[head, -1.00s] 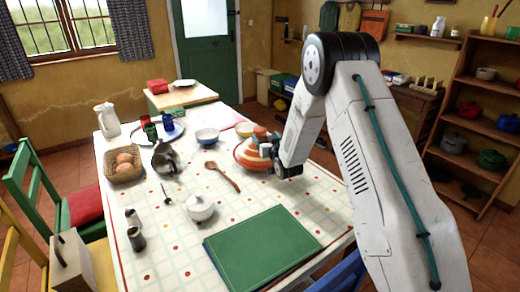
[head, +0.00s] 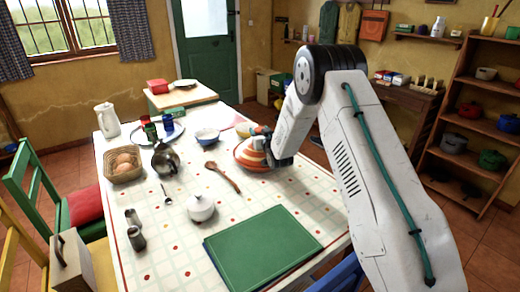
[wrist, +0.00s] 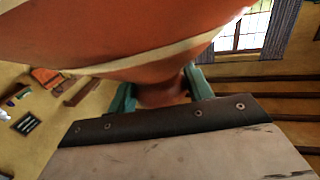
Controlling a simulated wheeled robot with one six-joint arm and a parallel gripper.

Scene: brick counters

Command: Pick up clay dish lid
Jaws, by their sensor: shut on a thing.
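The clay dish lid (head: 249,153), orange with cream stripes, is at the right side of the set table in the head view. My gripper (head: 262,133) is at its top, and the fingers hide the knob there. In the wrist view, the lid's striped underside or flank (wrist: 130,45) fills the top of the picture. The two teal fingers of my gripper (wrist: 161,92) stand on either side of the orange knob and are shut on it. My wrist hides part of the dish, so I cannot tell whether the lid is apart from it.
A green mat (head: 262,245) lies at the table's front. A white sugar pot (head: 201,208), a wooden spoon (head: 222,177), a blue bowl (head: 207,137) and a yellow bowl (head: 243,129) are near. A basket of eggs (head: 124,163) and a metal teapot (head: 165,160) stand further left.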

